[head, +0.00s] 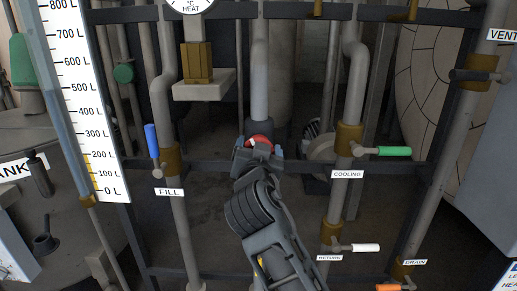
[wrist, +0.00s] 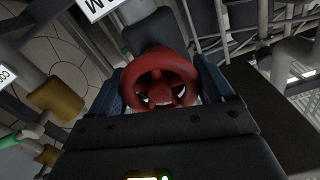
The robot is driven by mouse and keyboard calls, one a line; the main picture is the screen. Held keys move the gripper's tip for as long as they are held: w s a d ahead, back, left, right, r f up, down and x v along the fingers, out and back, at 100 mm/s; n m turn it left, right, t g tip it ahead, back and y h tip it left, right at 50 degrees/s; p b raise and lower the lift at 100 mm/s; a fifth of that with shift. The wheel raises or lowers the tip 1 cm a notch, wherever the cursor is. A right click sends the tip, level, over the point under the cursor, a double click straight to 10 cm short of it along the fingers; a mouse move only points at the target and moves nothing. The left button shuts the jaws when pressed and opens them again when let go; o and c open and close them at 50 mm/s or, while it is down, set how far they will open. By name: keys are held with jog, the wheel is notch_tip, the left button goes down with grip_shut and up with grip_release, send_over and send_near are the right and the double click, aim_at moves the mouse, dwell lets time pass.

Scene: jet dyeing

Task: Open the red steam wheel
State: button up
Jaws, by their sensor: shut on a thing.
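The red steam wheel (head: 260,141) sits on the middle pipe in the head view, mostly hidden behind my gripper. In the wrist view the red wheel (wrist: 160,80) faces the camera, with its spokes and round rim showing. My gripper (head: 258,155) is at the wheel, with one finger on each side of the rim. In the wrist view my gripper (wrist: 160,88) has its blue-grey fingers against the left and right of the wheel, shut on it. The far ends of the fingers are partly hidden.
Beside the wheel are the blue fill lever (head: 152,140), the green cooling lever (head: 394,151) and the white return lever (head: 365,247). A dark horizontal rail (head: 215,166) crosses behind my gripper. A level gauge (head: 80,100) stands at left.

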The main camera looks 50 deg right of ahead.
jog(key=n, duration=0.2)
jog(key=n+p, duration=0.1)
jog(key=shift+r+n, duration=0.2)
jog(key=shift+n, duration=0.2)
jog(key=n+p, duration=0.1)
jog(key=n, duration=0.2)
jog(key=shift+n+p, duration=0.3)
jog(key=shift+p, duration=0.05)
jog(key=n+p, duration=0.2)
jog(key=n, duration=0.1)
jog(key=shift+a+n, duration=0.1)
jog(key=shift+n, duration=0.3)
jog(key=n+p, duration=0.2)
jog(key=n, duration=0.1)
jog(key=shift+w+n, duration=0.1)
jog(key=shift+n, duration=0.2)
jog(key=n+p, duration=0.4)
jog(key=n, duration=0.1)
jog(key=shift+a, duration=0.1)
jog(key=n+p, duration=0.3)
jog(key=n, duration=0.1)
jog(key=shift+f, duration=0.1)
jog(key=shift+f+n+p, duration=0.15)
jog(key=shift+n+p, duration=0.2)
jog(key=shift+n, duration=0.45)
